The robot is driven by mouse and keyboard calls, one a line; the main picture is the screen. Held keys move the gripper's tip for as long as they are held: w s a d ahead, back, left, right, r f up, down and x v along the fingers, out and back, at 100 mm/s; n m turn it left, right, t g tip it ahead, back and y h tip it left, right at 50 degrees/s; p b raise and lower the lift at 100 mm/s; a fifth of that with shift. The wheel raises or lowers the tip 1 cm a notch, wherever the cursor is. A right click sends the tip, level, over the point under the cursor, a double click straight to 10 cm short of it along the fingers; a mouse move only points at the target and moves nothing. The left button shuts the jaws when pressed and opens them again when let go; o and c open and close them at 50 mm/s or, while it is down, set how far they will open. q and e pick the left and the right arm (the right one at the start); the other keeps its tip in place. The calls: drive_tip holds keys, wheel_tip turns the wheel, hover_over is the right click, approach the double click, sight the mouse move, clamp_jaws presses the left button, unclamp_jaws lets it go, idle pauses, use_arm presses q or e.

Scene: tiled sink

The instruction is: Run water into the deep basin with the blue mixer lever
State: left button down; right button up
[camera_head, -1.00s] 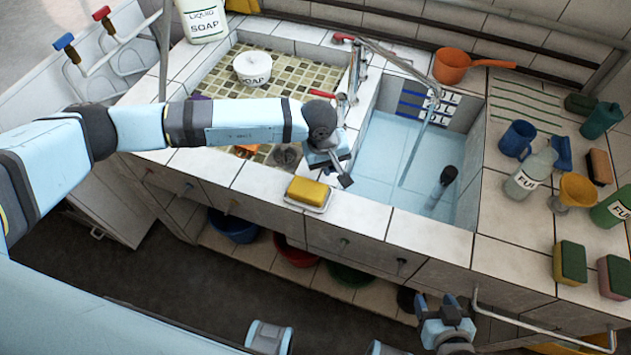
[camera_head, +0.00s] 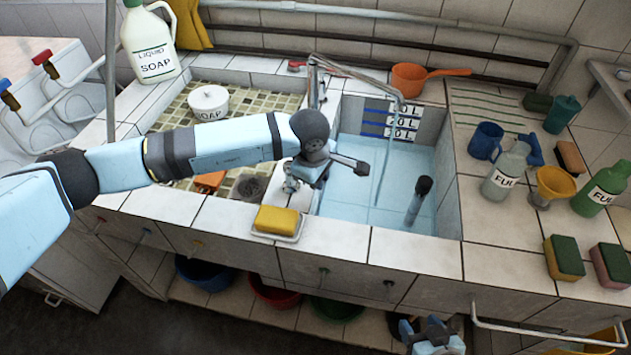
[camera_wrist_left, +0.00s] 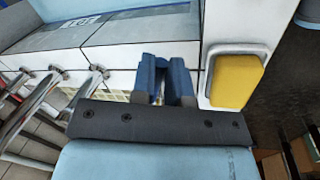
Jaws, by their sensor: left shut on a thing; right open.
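The deep basin (camera_head: 345,205) is pale blue inside, with level marks on its far wall. A thin stream falls into it from the chrome spout (camera_head: 352,75). My left gripper (camera_head: 345,167) is low over the rim between the two basins, by a chrome fitting (camera_head: 290,185). In the left wrist view its blue fingers (camera_wrist_left: 163,82) are close together on something narrow. I take this for the blue mixer lever, which the fingers and wrist largely hide. My right gripper (camera_head: 432,338) is open and empty, low in front of the counter.
A yellow sponge (camera_head: 276,219) lies in a white dish on the front rim, beside my left gripper. A dark-topped post (camera_head: 418,200) stands in the basin. Bottles, a blue mug (camera_head: 485,140) and sponges crowd the right counter. An orange pan (camera_head: 410,80) sits behind.

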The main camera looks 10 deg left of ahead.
use_arm(q)
drive_tip(key=shift+w+r, duration=0.1)
idle(0.3)
drive_tip(key=c, duration=1.1)
unclamp_jaws()
drive_tip(key=r, duration=0.4)
drive_tip(key=s+r, duration=0.1)
drive_tip(key=r, duration=0.4)
drive_tip(key=s+a+r, duration=0.1)
drive_tip(key=r, duration=0.3)
drive_tip(key=shift+s+r+b, duration=0.25)
drive_tip(key=shift+b, duration=0.05)
